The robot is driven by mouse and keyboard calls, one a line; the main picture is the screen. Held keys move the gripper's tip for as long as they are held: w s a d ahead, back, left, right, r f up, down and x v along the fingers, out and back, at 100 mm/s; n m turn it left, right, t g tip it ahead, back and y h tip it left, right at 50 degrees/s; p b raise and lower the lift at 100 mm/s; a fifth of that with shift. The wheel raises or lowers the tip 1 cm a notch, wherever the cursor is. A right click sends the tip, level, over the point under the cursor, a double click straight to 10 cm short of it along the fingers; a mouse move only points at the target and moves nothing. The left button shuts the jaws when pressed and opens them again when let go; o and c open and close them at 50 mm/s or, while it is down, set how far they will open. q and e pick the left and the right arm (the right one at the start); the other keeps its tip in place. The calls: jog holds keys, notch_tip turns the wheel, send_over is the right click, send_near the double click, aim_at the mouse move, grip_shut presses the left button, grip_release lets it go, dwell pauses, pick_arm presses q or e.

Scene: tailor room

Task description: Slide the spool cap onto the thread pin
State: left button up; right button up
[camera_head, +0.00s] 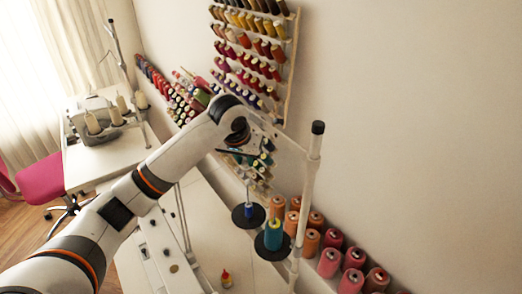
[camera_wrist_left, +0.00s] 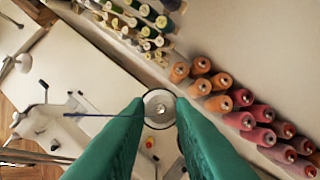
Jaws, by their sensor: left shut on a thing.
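My left gripper (camera_wrist_left: 160,104) has green fingers in the left wrist view. It is shut on a small pale round piece with a dark rim, which looks like the spool cap (camera_wrist_left: 158,110). In the head view my left arm comes in from the left and its wrist hangs over the thread stand; the fingertips and cap are not clear there. A thin thread pin (camera_head: 248,192) rises from a black disc with a small blue spool (camera_head: 249,211), below my wrist. I cannot tell whether cap and pin touch. My right gripper is not in view.
A teal thread cone (camera_head: 273,236) stands on a second black disc beside a white post (camera_head: 308,190). Orange and red cones (camera_head: 330,262) line the wall side. A spool rack (camera_head: 255,50) hangs behind.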

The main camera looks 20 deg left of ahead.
aim_at(244, 166)
pick_arm(q)
jog(key=shift+w+d+f, duration=0.1)
jog(key=shift+w+f, duration=0.05)
jog(key=shift+w, duration=0.05)
jog(key=shift+s+a+f, duration=0.2)
jog(key=shift+s+f, duration=0.1)
jog(key=shift+f, duration=0.15)
jog(key=shift+w+d+f, duration=0.1)
jog(key=shift+w+f, duration=0.05)
jog(key=shift+f, duration=1.6)
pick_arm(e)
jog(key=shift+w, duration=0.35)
pick_arm(q)
jog(key=shift+f, duration=0.4)
grip_shut()
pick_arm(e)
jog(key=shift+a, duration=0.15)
pick_arm(q)
jog(key=shift+f, duration=0.85)
jog(key=shift+f, duration=0.3)
jog(key=shift+f, duration=0.1)
